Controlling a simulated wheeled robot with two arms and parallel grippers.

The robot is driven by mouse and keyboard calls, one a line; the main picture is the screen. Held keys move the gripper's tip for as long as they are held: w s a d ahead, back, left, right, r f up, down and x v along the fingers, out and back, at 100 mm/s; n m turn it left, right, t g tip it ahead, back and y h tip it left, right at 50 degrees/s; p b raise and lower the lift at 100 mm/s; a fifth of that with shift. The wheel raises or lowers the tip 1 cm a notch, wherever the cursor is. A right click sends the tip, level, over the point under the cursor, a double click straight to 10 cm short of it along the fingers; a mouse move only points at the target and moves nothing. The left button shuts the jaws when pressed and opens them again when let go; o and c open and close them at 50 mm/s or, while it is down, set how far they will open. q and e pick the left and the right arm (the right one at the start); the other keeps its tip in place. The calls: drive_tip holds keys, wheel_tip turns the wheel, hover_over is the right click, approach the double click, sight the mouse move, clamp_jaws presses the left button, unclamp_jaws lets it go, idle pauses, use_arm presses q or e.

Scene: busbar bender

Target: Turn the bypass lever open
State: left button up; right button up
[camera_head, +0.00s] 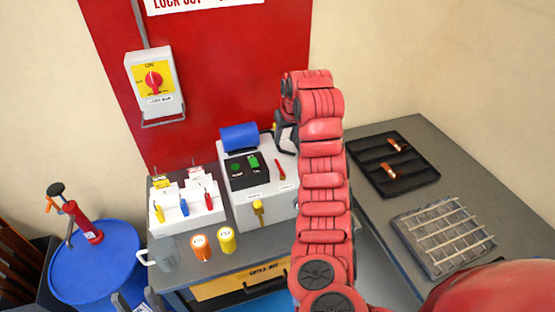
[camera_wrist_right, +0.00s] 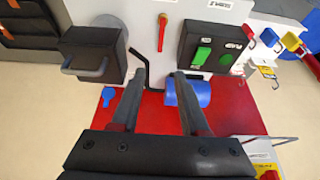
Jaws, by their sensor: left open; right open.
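A small red lever (camera_head: 280,169) with a yellowish end stands on top of the white machine (camera_head: 262,214), right of the black button panel. I take it for the bypass lever; the label near it is unreadable. In the right wrist view the red lever (camera_wrist_right: 162,32) lies beyond the fingertips, apart from them. My right gripper (camera_wrist_right: 157,74) is open and empty, over the machine's back edge. In the head view my right arm partly hides it. My left gripper (camera_head: 134,301) is open at the bottom left edge, only its fingertips showing, far from the lever.
A black bent rod (camera_wrist_right: 143,72) and a blue cylinder (camera_wrist_right: 188,92) are close to my right fingers. The black panel (camera_head: 246,170) has green buttons. A white rack (camera_head: 190,214) holds tags and padlocks. A black tray (camera_head: 375,178) and wire grid (camera_head: 440,240) occupy the right bench.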

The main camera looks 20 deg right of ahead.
drive_tip(key=b+x, duration=0.2)
drive_tip(key=x, duration=0.2)
drive_tip(key=p, duration=0.1)
approach(277, 162)
drive_tip(key=x, duration=0.5)
drive_tip(key=shift+f, duration=0.3)
drive_tip(key=shift+x, duration=0.85)
clamp_jaws()
idle(0.4)
